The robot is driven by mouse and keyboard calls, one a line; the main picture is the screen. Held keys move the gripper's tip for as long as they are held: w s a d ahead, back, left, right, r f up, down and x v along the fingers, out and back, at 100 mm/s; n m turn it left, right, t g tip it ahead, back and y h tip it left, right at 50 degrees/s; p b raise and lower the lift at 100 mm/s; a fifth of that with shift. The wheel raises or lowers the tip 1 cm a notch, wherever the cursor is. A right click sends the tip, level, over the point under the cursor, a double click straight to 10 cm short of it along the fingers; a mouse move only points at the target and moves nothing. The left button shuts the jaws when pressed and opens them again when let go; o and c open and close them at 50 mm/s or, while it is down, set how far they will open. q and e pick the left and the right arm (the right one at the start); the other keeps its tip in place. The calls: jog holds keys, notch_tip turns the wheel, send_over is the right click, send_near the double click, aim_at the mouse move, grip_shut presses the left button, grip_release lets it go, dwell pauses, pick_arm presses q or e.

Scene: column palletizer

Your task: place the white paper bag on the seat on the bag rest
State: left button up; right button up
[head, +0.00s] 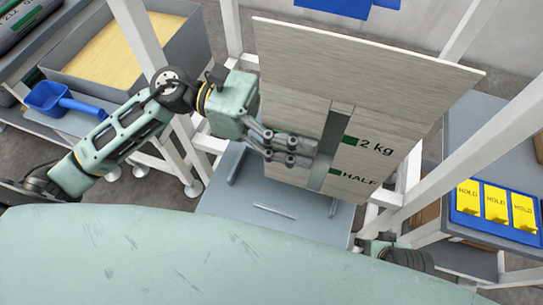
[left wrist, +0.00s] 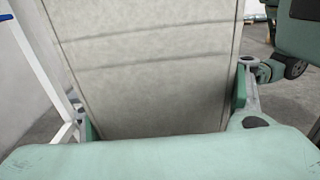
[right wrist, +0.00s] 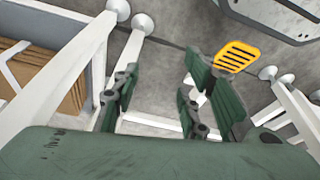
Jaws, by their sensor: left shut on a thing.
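The white paper bag (head: 385,105) looks pale grey, stands roughly upright, and carries green marks reading "2 kg" and "HALF". My left gripper (head: 312,150) is shut on its left side; one finger lies across the near face. The left wrist view shows the creased bag side (left wrist: 150,70) between both fingers. A grey-blue plate with low rails (head: 245,200) lies below the bag; I cannot tell whether the bag touches it, or whether it is the seat or the bag rest. My right gripper (right wrist: 165,100) is open and empty, pointing toward the floor.
White frame posts (head: 145,40) stand around the bag. At left are a bin of yellow material (head: 120,50) and a blue scoop (head: 50,100). At right, a blue tray (head: 468,220) holds yellow "HOLD" cards. A yellow slatted piece (right wrist: 235,55) shows near my right gripper.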

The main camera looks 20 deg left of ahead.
pick_arm(q)
jog(key=s+a+f+b, duration=0.1)
jog(key=s+a+f, duration=0.1)
jog(key=a+f, duration=0.4)
jog(key=shift+f, duration=0.9)
pick_arm(e)
jog(key=v, duration=0.4)
jog(key=shift+w+r, duration=0.25)
jog(key=shift+r, duration=0.2)
pick_arm(q)
jog(key=shift+a+f, duration=0.1)
jog(key=shift+f, duration=0.05)
pick_arm(e)
jog(key=shift+r, duration=0.15)
pick_arm(q)
jog(key=o, duration=1.2)
pick_arm(e)
jog(key=shift+r, duration=0.2)
pick_arm(q)
jog(key=a, duration=1.2)
jog(key=shift+b, duration=0.3)
pick_arm(e)
jog(key=shift+v, duration=0.85)
